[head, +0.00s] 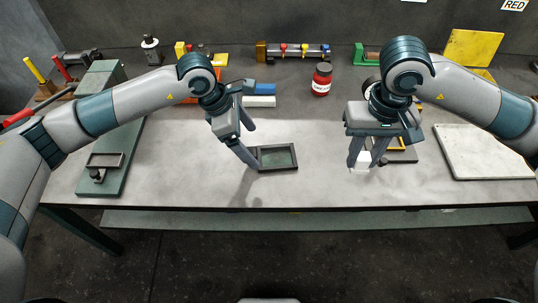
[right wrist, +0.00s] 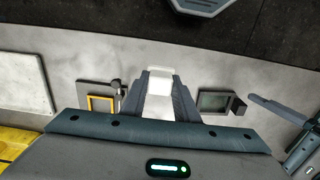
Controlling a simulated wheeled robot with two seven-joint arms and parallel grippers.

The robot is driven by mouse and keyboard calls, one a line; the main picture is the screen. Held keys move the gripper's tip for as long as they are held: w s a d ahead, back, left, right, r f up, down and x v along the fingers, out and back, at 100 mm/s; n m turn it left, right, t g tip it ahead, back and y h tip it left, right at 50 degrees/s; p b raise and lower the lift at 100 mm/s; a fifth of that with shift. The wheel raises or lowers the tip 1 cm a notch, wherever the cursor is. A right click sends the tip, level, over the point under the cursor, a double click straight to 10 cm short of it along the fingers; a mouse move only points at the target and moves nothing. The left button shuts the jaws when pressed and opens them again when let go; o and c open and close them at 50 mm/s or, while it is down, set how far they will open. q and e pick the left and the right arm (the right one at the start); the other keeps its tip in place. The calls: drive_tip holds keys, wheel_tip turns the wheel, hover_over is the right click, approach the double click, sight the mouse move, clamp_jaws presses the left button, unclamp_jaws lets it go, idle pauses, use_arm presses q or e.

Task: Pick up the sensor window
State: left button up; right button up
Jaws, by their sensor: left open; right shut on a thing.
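My right gripper (head: 361,160) is shut on a small white piece (head: 360,167), held above the bench near its front edge. In the right wrist view the white piece (right wrist: 158,84) shows between the two fingers. I cannot tell for sure whether it is the sensor window. A dark rectangular frame with a grey-green pane (head: 278,157) lies on the bench; it also shows in the right wrist view (right wrist: 212,102). My left gripper (head: 254,148) is open and empty, with one fingertip close to the frame's left edge; I cannot tell whether they touch.
A plate with a yellow frame (right wrist: 103,104) and a dark knob (right wrist: 117,86) lies beside my right gripper. A pale tray (head: 485,152) is at the right, a green board (head: 115,175) at the left. A red jar (head: 321,80) and blue bar (head: 265,88) stand behind.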

sight(255, 149)
use_arm(q)
drive_tip(key=p+x, duration=0.2)
drive_tip(key=x, duration=0.1)
drive_tip(key=shift+s+a+f, duration=0.1)
drive_tip(key=shift+s+f, duration=0.1)
use_arm(e)
wheel_tip(255, 149, up, 3)
drive_tip(key=shift+f, duration=0.15)
use_arm(q)
drive_tip(key=shift+p+x, duration=0.35)
drive_tip(key=shift+x, duration=0.5)
drive_tip(key=shift+c, duration=0.7)
drive_tip(key=c, duration=1.1)
drive_tip(key=shift+r, duration=0.1)
drive_tip(key=shift+w+r+b, duration=0.1)
drive_tip(key=shift+r+b, duration=0.25)
drive_tip(key=shift+r, duration=0.15)
use_arm(e)
drive_tip(key=shift+f, duration=0.2)
use_arm(q)
wheel_tip(255, 149, up, 8)
drive_tip(key=b, duration=0.3)
drive_tip(key=shift+r, duration=0.1)
use_arm(e)
wheel_tip(255, 149, down, 3)
drive_tip(key=shift+f, duration=0.1)
use_arm(q)
drive_tip(key=shift+r, duration=0.4)
